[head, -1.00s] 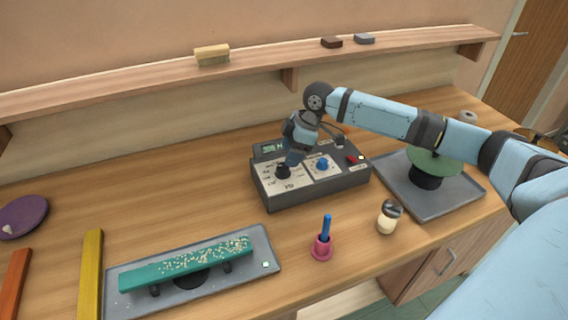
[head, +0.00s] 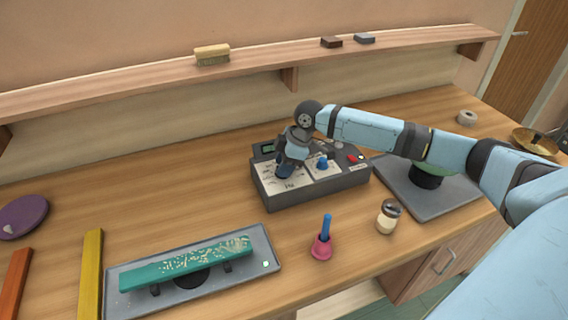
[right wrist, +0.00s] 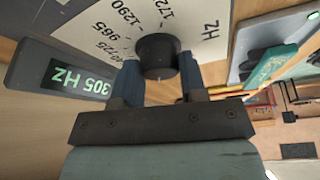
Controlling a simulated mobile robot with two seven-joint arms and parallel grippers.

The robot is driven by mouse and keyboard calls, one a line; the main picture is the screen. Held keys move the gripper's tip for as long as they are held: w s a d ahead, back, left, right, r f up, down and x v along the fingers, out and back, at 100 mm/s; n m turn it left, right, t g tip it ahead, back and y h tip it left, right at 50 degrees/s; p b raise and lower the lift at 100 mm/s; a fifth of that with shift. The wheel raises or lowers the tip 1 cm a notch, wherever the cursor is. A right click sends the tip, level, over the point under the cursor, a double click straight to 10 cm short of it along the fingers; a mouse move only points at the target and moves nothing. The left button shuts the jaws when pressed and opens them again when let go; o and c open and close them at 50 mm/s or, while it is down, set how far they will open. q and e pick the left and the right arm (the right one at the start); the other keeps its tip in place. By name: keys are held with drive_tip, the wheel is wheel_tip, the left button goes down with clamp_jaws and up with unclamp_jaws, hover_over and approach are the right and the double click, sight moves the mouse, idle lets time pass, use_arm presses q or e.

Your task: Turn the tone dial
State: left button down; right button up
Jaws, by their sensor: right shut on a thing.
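The tone dial (right wrist: 159,55) is a round black knob on a white plate with frequency numbers and Hz. It sits on the left part of the dark grey control box (head: 320,190). My right gripper (right wrist: 160,78) is shut on the dial, one blue finger on each side of it in the right wrist view. In the head view my right gripper (head: 286,170) comes down from above and hides the dial. A display (right wrist: 71,79) on the box reads 305 Hz. A blue knob (head: 322,163) stands to the right on the box. My left gripper is out of view.
A teal bar (head: 190,262) with pale grains lies on a grey tray at the front left. A pink holder (head: 321,248) with a blue stick and a shaker jar (head: 388,217) stand in front of the box. A grey plate (head: 465,200) is at right.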

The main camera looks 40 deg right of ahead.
drive_tip(key=shift+a+r+m+t+h+p, duration=0.2)
drive_tip(key=shift+m+p, duration=0.5)
drive_tip(key=shift+p, duration=0.6)
drive_tip(key=shift+d+m+t+h+p, duration=0.2)
drive_tip(key=shift+m+p, duration=0.5)
drive_tip(key=shift+p, duration=0.55)
drive_tip(key=shift+a+r+m+t+p, duration=0.1)
drive_tip(key=shift+m+t+p, duration=0.2)
drive_tip(key=shift+m+p, duration=0.7)
drive_tip(key=shift+p, duration=0.9)
drive_tip(key=shift+f+m+h+p, duration=0.15)
drive_tip(key=shift+m+h+p, duration=0.15)
drive_tip(key=shift+m, duration=0.1)
drive_tip(key=shift+f, duration=0.1)
drive_tip(key=o, duration=0.9)
drive_tip(key=shift+s, duration=0.1)
drive_tip(key=b+v, duration=0.1)
drive_tip(key=v, duration=1.3)
